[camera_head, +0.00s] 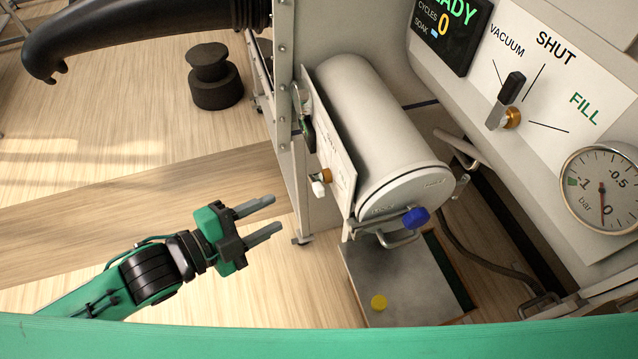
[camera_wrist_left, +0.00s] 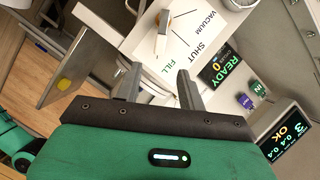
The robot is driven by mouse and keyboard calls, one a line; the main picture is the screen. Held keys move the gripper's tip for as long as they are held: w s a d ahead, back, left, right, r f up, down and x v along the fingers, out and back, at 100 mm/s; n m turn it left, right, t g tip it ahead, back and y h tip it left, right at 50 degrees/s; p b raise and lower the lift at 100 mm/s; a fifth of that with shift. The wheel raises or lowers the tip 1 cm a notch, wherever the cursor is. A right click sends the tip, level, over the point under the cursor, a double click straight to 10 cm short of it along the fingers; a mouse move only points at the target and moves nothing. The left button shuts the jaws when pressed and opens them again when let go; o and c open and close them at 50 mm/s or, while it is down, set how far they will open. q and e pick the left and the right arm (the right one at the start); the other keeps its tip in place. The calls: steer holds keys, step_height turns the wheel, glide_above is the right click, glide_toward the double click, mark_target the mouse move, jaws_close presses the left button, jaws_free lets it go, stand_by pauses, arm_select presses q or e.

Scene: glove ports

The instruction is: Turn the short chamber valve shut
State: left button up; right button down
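The short chamber (camera_head: 375,130) is a pale cylinder with a blue knob (camera_head: 416,217) on its end. Its valve (camera_head: 319,187), a white-ended lever on a brass hub, sits on the side plate, seen nearly edge-on in the head view. In the left wrist view the valve lever (camera_wrist_left: 161,42) lies in front of the fingers, its white end toward the FILL word; VACUUM and SHUT are to the right. My left gripper (camera_head: 275,214) is open and empty, left of and below the valve, apart from it. Its two fingers (camera_wrist_left: 157,85) show spread in the wrist view. My right gripper is out of view.
A larger valve (camera_head: 511,105) and a gauge (camera_head: 603,190) are on the right panel. A steel post (camera_head: 286,110) stands beside the plate. Floor around my left gripper is clear.

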mark_target(315, 192)
arm_select(q)
steer(key=p+x, duration=0.3)
steer(key=x, duration=0.8)
steer(key=shift+r, duration=0.1)
steer(key=shift+w+d+f, duration=0.2)
steer(key=shift+w+d, duration=0.1)
steer(key=shift+d, duration=0.25)
jaws_close()
